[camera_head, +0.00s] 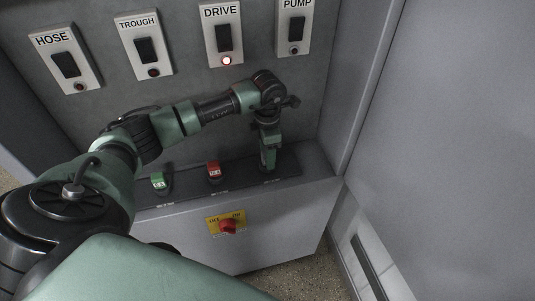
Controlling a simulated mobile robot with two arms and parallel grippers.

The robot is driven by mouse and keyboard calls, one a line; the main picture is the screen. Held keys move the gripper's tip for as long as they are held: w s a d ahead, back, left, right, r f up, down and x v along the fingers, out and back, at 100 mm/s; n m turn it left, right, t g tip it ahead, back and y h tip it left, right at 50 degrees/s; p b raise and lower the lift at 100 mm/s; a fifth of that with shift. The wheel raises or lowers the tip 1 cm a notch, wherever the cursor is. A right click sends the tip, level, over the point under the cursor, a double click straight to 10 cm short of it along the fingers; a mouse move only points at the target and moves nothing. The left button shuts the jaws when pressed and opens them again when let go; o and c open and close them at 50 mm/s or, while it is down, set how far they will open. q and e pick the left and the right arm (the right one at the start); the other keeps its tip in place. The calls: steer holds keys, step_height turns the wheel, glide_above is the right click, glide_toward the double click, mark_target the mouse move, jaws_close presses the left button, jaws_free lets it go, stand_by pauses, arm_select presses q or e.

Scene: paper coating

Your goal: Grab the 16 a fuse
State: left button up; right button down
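A dark fuse rack (187,190) lies on the ledge of a grey cabinet. A green fuse (158,180) stands at its left and a red fuse (213,171) near its middle. Their markings are too small to read, so I cannot tell which is 16 A. My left gripper (268,168) points down at the rack's right end, to the right of the red fuse. The arm and gripper hide what is between its fingers, and whether they are open or shut is unclear. My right gripper is not in view.
Switches labelled HOSE (66,64), TROUGH (145,50), DRIVE (223,38) and PUMP (294,27) are on the back wall. The lamp under DRIVE glows. A red knob (228,227) on a yellow plate sits on the front face. A grey panel (450,130) bounds the right.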

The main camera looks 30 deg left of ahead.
arm_select(q)
steer(key=shift+f, duration=0.25)
jaws_close()
steer(key=shift+r, duration=0.1)
